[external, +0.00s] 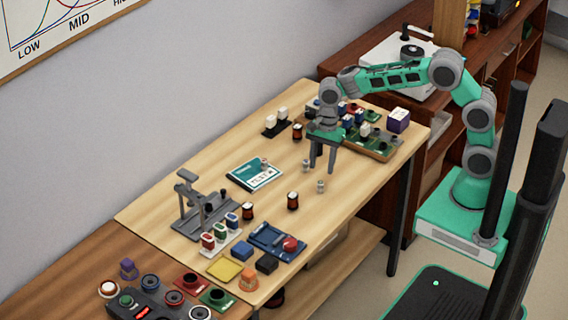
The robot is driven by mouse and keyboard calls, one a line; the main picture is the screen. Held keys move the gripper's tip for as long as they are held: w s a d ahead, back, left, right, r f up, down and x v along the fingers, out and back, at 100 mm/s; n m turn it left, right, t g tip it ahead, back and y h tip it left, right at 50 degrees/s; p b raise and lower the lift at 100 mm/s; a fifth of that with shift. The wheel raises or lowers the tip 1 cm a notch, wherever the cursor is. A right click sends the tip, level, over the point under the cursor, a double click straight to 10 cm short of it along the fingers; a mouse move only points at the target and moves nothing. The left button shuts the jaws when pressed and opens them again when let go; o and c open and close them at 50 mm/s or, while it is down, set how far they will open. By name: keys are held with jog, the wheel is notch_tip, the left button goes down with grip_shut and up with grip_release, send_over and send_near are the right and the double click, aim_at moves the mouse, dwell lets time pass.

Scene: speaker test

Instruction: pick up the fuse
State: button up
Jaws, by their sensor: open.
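My gripper (322,168) hangs over the wooden table, fingers pointing down, open and apparently empty. A small silvery cylinder (320,186) stands on the table just in front of the fingers. Another small silvery piece (306,165) is just left of the fingers, and a third (265,162) is at the teal booklet. Any of these could be the fuse; they are too small to tell. The gap between the fingertips and the table is hard to judge.
A teal booklet (254,174) lies left of my gripper. Dark red-brown cylinders (293,201) stand nearby. A tray of parts (372,152) is behind on the right, and a grey stand (205,208) is at the left. The table's right front is clear.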

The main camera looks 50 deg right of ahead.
aim_at(320, 182)
jog(key=shift+f+m, duration=0.15)
jog(key=shift+m, duration=0.25)
jog(key=f, duration=0.5)
jog(key=a+f, duration=0.1)
jog(key=f, duration=0.1)
jog(key=shift+s+f+p, duration=0.15)
jog(key=shift+f+p, duration=0.1)
jog(key=shift+p, duration=0.1)
jog(key=shift+c, duration=0.4)
grip_shut()
